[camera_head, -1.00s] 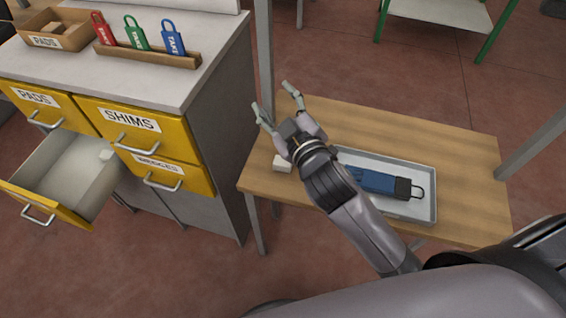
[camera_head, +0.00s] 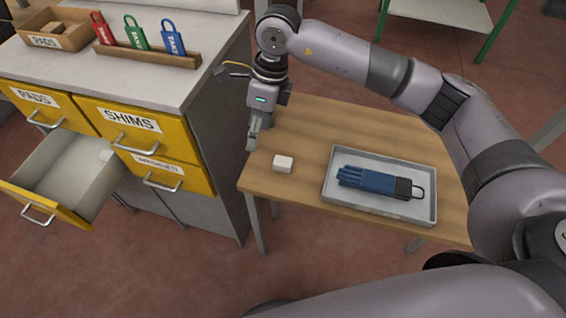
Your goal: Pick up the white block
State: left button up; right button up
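A small white block (camera_head: 283,163) sits on the wooden table (camera_head: 310,125) near its left front edge. Another small white piece (camera_head: 106,155) lies in the open drawer (camera_head: 70,172) at the left. My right gripper (camera_head: 253,138) points down at the table's left edge, a little behind and left of the block on the table and apart from it. Its fingers are seen nearly side-on, so their opening cannot be made out. My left gripper is not in view.
The yellow-drawer cabinet (camera_head: 185,135) stands at the left, carrying a tag rack (camera_head: 150,56) and a PADS box (camera_head: 75,38). The table between block and tray is clear.

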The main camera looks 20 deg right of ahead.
jog(key=w+d+h, duration=0.2)
jog(key=d+h, duration=0.1)
jog(key=d, duration=0.3)
jog(key=p, duration=0.2)
send_over(283, 161)
jog(key=shift+m, duration=0.3)
notch_tip(283, 161, down, 10)
jog(key=shift+w+f, duration=0.1)
notch_tip(283, 161, down, 5)
jog(key=shift+f+p, duration=0.15)
jog(key=shift+p, duration=0.7)
jog(key=shift+f, duration=0.3)
jog(key=shift+c, duration=0.3)
jog(key=c, duration=1.1)
